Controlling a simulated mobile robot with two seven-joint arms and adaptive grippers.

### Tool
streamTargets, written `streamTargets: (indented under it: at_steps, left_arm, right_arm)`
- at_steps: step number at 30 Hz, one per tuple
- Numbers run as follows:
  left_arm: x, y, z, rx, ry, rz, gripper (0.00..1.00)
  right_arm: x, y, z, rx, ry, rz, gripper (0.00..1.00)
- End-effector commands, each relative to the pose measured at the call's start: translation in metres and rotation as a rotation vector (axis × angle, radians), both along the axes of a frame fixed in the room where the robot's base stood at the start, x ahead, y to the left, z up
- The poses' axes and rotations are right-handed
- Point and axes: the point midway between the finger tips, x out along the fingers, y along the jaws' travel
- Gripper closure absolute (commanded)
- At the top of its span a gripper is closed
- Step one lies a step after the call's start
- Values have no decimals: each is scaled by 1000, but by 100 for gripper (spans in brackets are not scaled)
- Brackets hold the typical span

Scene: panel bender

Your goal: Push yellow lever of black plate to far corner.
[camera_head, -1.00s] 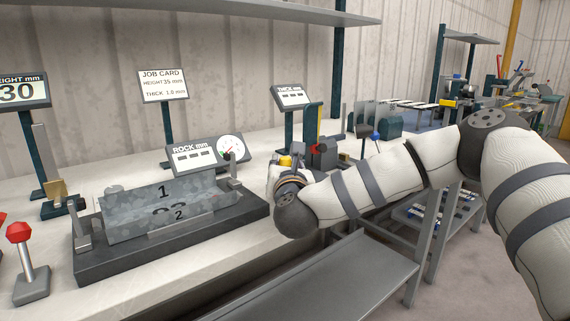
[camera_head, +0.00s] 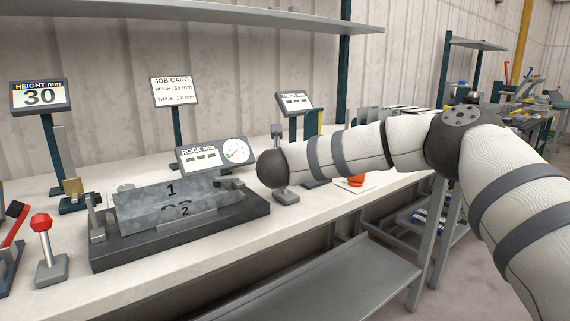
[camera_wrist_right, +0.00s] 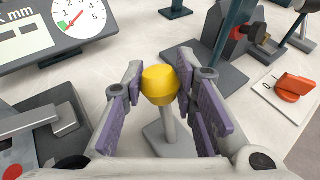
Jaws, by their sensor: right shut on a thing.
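The yellow lever has a round yellow knob (camera_wrist_right: 161,85) on a grey post (camera_wrist_right: 168,132), standing upright or nearly so in the right wrist view. My right gripper (camera_wrist_right: 160,92) has its purple-padded fingers closed around the knob, one on each side. In the head view, my right wrist hides the knob and the fingers, and a small grey base (camera_head: 285,197) shows below it. The black plate (camera_head: 180,249) lies left of my right wrist and carries a grey metal block marked 1 and 2 (camera_head: 150,207). My left gripper is out of view.
A rocking-gauge display with dial (camera_head: 215,156) stands behind the plate. A red-knobbed lever (camera_head: 42,225) stands at the left. An orange-red knob (camera_wrist_right: 292,88) sits on a white card right of my gripper. The bench front is clear.

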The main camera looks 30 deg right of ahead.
Motion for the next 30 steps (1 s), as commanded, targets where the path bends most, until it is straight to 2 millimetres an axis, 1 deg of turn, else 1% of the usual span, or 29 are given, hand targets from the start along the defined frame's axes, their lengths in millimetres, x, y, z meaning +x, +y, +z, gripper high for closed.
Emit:
streamTargets:
  at_steps: [1,10,25,26,27,28,30]
  left_arm:
    - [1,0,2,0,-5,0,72]
    - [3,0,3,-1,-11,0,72]
    - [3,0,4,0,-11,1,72]
    - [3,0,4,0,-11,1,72]
    - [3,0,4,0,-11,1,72]
    - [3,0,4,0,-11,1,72]
    - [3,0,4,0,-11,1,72]
  right_arm:
    - [2,1,2,-2,20,0,100]
    - [10,1,-4,-10,128,1,100]
    - [11,1,-6,-14,149,2,100]
    - [11,1,-6,-14,149,2,69]
    - [11,1,-6,-14,149,2,60]
    - [11,1,-6,-14,149,2,54]
    - [11,1,-6,-14,149,1,53]
